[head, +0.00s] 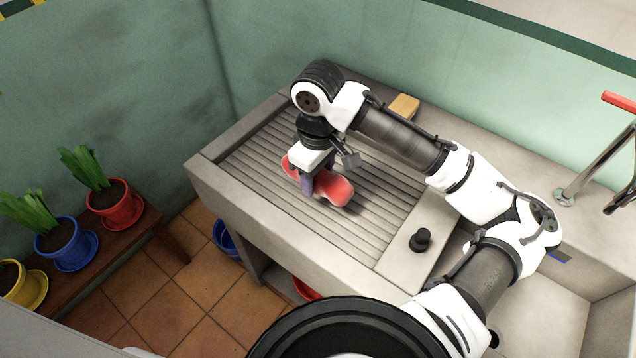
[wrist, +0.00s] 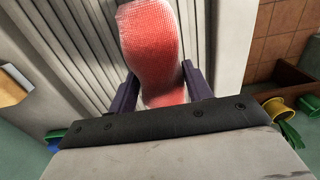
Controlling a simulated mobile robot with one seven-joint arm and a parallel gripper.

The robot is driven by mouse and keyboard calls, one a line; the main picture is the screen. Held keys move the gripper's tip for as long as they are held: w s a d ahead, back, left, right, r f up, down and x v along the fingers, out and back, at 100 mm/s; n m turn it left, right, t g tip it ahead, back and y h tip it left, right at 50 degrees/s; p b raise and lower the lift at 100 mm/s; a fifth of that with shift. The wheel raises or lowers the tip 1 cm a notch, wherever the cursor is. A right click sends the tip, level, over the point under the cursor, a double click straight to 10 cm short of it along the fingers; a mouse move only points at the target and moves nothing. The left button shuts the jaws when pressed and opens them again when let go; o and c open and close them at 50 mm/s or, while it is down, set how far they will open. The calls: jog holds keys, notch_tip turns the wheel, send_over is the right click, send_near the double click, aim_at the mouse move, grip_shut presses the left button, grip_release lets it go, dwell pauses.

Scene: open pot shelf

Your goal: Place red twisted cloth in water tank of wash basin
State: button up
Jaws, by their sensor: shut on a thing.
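The red twisted cloth (head: 336,188) is between the fingers of my gripper (head: 310,184), over the ribbed washboard part of the wash basin (head: 247,205). My gripper is shut on it. In the wrist view the cloth (wrist: 150,45) stands out between the two dark purple fingers of my gripper (wrist: 158,88). I cannot tell whether the cloth touches the ribs. The water tank (head: 545,310) is the hollow at the lower right of the head view, partly hidden by my arm.
A black knob (head: 420,239) stands on the ledge between washboard and tank. A tan block (head: 404,107) lies at the back edge. A tap with a red handle (head: 618,101) rises at the right. Potted plants (head: 115,203) stand on a wooden bench at the left.

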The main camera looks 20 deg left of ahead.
aim_at(318, 187)
jog(key=shift+f, duration=1.85)
jog(key=shift+f, duration=0.2)
jog(key=o, duration=1.1)
